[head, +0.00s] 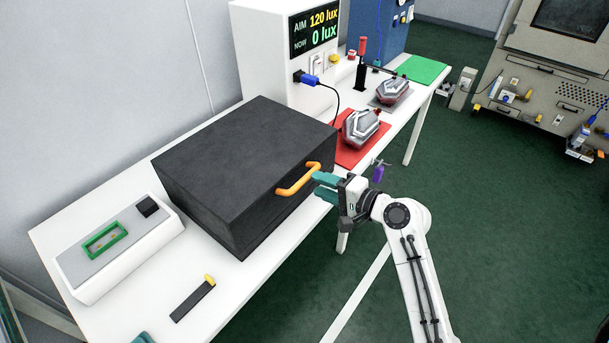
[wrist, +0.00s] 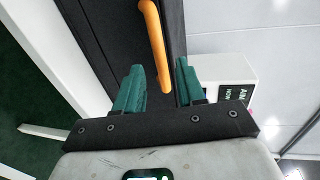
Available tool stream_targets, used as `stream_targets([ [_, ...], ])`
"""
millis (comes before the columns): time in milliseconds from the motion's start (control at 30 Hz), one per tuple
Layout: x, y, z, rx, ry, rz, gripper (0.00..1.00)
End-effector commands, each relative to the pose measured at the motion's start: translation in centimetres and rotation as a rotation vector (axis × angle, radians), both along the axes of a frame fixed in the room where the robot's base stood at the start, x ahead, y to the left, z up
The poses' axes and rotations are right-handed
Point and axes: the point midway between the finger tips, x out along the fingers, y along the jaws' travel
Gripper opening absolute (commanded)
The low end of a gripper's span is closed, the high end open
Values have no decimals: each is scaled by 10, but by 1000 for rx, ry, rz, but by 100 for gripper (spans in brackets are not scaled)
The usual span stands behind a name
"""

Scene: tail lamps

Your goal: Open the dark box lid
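The dark box (head: 215,205) sits on the white table with its lid (head: 245,135) down. An orange handle (head: 292,187) is on the box's right side, near the lid edge. My gripper (head: 320,186), with teal fingers, is just right of the handle's near end. In the wrist view, the fingers of my gripper (wrist: 159,67) stand apart with a gap between them. The orange handle (wrist: 152,40) lies ahead of that gap, its end close to the fingertips. I cannot tell whether a finger touches it.
The white table (head: 100,215) has a green-framed device (head: 105,265) and a dark strip with a yellow end (head: 195,298). A display (head: 313,30) reads AIM 120 lux, NOW 0 lux. Lamps stand on a red mat (head: 345,154) and beyond.

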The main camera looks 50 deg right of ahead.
Motion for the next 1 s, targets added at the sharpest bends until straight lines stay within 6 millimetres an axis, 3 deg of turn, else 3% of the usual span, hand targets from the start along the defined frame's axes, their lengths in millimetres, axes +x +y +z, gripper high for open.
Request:
stream_targets([
  [100,22,1,-3,0,0,2,39],
  [300,47,2,-9,-2,1,2,39],
  [733,57,3,-12,-2,1,2,39],
  [1000,57,3,-12,-2,2,1,15],
])
